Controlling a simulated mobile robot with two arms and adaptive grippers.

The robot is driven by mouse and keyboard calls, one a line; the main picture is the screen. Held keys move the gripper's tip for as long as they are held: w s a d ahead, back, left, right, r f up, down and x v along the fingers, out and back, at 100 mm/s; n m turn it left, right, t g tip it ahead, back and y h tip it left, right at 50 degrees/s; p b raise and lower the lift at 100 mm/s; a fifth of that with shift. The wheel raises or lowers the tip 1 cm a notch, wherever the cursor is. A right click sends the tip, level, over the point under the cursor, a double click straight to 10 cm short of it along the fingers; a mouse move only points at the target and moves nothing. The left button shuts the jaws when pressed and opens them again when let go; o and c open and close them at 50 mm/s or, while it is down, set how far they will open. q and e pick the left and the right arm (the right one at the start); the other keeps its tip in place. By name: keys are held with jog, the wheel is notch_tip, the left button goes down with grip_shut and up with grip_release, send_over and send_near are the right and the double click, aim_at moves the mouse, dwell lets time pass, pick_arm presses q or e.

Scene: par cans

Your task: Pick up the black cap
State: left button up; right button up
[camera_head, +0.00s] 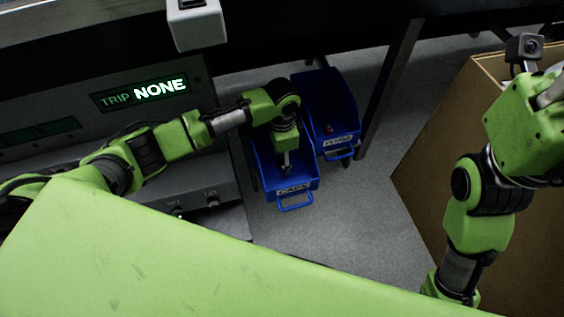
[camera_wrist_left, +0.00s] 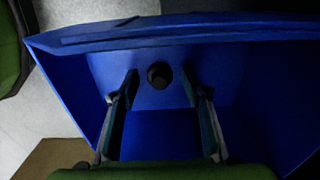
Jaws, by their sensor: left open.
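The black cap (camera_wrist_left: 159,75) is small and round and lies inside a blue bin (camera_wrist_left: 75,75) in the left wrist view. My left gripper (camera_wrist_left: 160,88) is open, with one finger on each side of the cap in that picture. I see no contact between the fingers and the cap. In the head view my left gripper (camera_head: 287,166) reaches down into the blue bin (camera_head: 266,178), whose front label seems to read CAPS. The cap is hidden there. My right arm stands at the right, but its fingers are not visible.
A second blue bin (camera_head: 346,112) with a small red item (camera_head: 329,127) stands close to the right. A cardboard box (camera_head: 430,170) is farther right. A grey panel (camera_head: 60,110) with a display (camera_head: 145,92) reading TRIP NONE is at left. Grey floor lies between bins and box.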

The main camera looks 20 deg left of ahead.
pick_arm(q)
jog(key=c, duration=0.8)
jog(key=shift+r, duration=0.1)
